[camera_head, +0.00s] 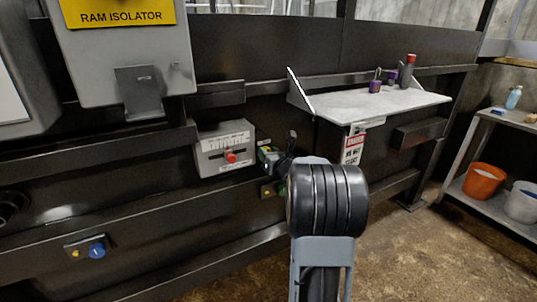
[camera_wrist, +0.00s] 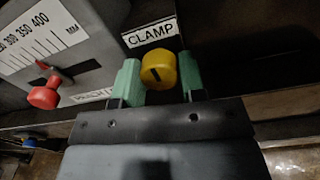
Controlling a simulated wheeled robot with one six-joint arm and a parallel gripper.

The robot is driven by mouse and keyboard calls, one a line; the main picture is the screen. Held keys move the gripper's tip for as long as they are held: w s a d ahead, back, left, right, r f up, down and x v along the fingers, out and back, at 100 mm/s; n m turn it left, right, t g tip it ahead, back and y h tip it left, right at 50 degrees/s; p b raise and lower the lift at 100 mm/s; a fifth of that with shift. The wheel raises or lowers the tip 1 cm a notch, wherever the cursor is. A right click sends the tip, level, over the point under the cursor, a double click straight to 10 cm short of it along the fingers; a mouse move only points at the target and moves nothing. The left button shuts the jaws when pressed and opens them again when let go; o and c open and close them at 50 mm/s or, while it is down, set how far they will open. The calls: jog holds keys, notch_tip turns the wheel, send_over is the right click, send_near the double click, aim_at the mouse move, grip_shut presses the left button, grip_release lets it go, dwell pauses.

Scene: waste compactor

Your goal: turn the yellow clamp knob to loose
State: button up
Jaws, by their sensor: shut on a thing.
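The yellow clamp knob (camera_wrist: 158,68) is in the upper middle of the wrist view, just below a white CLAMP label (camera_wrist: 151,35). A dark mark shows on its face; no loose or locked wording can be read. My gripper (camera_wrist: 160,80) has its green fingers on either side of the knob and is shut on it. In the head view my gripper (camera_head: 274,160) reaches the dark frame just right of the grey gauge box (camera_head: 222,146). The knob itself is hard to make out there.
A red knob (camera_wrist: 43,95) on the gauge box's scale sits close to the left of my fingers. A white shelf (camera_head: 370,102) with padlocks juts out at right. A blue button (camera_head: 97,250) is at lower left. Buckets stand on a rack at far right, with open floor before it.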

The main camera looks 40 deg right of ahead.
jog(key=shift+f+b, duration=0.1)
jog(key=shift+b, duration=0.2)
jog(key=m+b, duration=0.4)
jog(key=m, duration=1.3)
jog(key=shift+m+h, duration=0.4)
jog(key=shift+m+p, duration=0.3)
jog(key=o, duration=0.9)
jog(key=shift+s, duration=0.15)
